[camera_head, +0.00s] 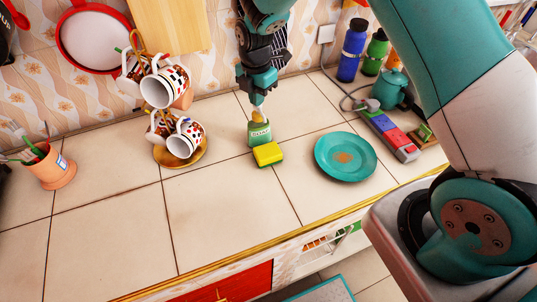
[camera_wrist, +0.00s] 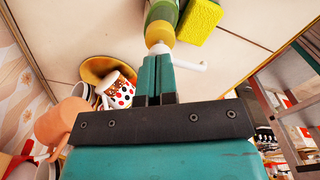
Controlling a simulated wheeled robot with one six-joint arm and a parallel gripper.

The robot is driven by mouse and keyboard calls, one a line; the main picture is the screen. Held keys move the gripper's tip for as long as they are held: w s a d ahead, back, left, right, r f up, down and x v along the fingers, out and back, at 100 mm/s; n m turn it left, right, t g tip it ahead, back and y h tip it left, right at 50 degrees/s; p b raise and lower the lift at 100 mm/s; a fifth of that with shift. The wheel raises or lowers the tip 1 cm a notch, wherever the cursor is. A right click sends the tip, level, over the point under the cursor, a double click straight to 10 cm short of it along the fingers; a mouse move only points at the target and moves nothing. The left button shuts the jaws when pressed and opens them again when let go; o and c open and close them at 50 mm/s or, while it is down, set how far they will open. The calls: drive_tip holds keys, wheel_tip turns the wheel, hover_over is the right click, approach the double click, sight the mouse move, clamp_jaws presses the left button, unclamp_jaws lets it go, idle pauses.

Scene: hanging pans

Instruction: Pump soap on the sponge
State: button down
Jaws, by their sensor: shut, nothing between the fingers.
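The soap bottle (camera_head: 259,132), with a green label and a yellowish upper part, stands upright on the tiled counter. The yellow sponge (camera_head: 268,154) with a green edge lies right in front of it. My gripper (camera_head: 257,98) points down directly over the bottle, its fingers shut and empty. In the wrist view the shut fingertips (camera_wrist: 158,55) are at the white pump head, with the white spout (camera_wrist: 190,65) reaching right. I cannot tell whether they touch it. The sponge (camera_wrist: 200,20) shows beside the bottle (camera_wrist: 160,20). The fingers hide part of the pump head.
A mug tree with several spotted mugs (camera_head: 185,138) stands left of the bottle. A teal plate (camera_head: 345,156) lies to the right. Bottles, a teal kettle (camera_head: 390,90) and a coloured block strip (camera_head: 388,132) are further right. The front left counter is clear.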

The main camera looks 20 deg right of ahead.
drive_tip(key=shift+f, duration=0.25)
drive_tip(key=shift+r, duration=0.15)
drive_tip(key=shift+r+p, duration=1)
drive_tip(key=shift+r, duration=0.45)
drive_tip(key=shift+f+b, duration=0.95)
drive_tip(key=shift+f, duration=0.5)
idle(0.5)
drive_tip(key=shift+r+p, duration=0.95)
drive_tip(key=shift+r, duration=0.5)
wheel_tip(320, 180, up, 5)
drive_tip(key=p, duration=0.3)
idle(0.4)
